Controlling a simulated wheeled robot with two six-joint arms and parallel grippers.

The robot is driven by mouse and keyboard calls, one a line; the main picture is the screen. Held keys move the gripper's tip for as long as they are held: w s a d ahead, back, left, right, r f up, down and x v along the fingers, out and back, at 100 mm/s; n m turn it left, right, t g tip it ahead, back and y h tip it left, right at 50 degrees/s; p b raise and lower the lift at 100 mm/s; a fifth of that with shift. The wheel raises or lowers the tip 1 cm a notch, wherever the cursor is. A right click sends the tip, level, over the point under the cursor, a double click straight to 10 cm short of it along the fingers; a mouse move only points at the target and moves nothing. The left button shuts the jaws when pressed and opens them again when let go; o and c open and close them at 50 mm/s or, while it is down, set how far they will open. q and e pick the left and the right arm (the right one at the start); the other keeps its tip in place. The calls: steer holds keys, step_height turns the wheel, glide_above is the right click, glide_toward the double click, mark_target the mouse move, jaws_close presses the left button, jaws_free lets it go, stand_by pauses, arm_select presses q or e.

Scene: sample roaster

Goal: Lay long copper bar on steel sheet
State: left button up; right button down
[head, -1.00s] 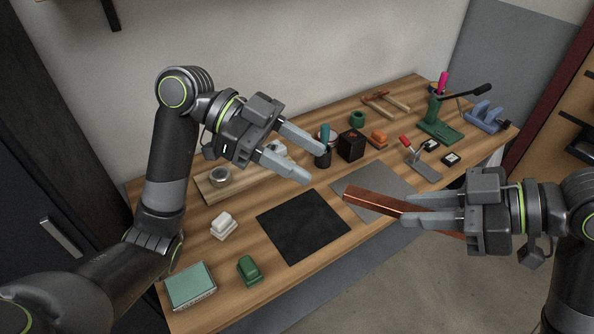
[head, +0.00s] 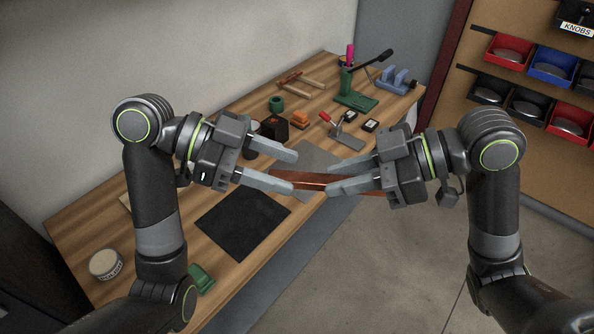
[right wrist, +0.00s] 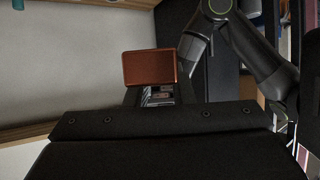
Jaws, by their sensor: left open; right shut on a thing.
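The long copper bar (head: 308,181) is held above the bench by my right gripper (head: 329,181), which is shut on it. The bar's left end reaches between the fingers of my left gripper (head: 294,172) in the head view. My left gripper is open, and whether its fingers touch the bar cannot be told. In the right wrist view the bar (right wrist: 149,68) shows as a copper block end-on. The grey steel sheet (head: 314,155) lies flat on the bench behind the bar, partly hidden by both grippers and the bar.
A black mat (head: 240,222) lies left of the sheet on the wooden bench (head: 95,215). A round tin (head: 105,264) is at the front left. Bins (head: 550,65) hang at right.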

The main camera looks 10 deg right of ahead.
mark_target(303, 176)
arm_select(q)
steer(key=shift+x, duration=1.7)
steer(key=shift+c, duration=0.5)
jaws_close()
steer(key=shift+r, duration=0.1)
arm_select(e)
steer(key=c, duration=1.2)
jaws_free()
steer(key=shift+o, duration=0.2)
steer(key=shift+d, duration=0.1)
steer(key=v, duration=1.2)
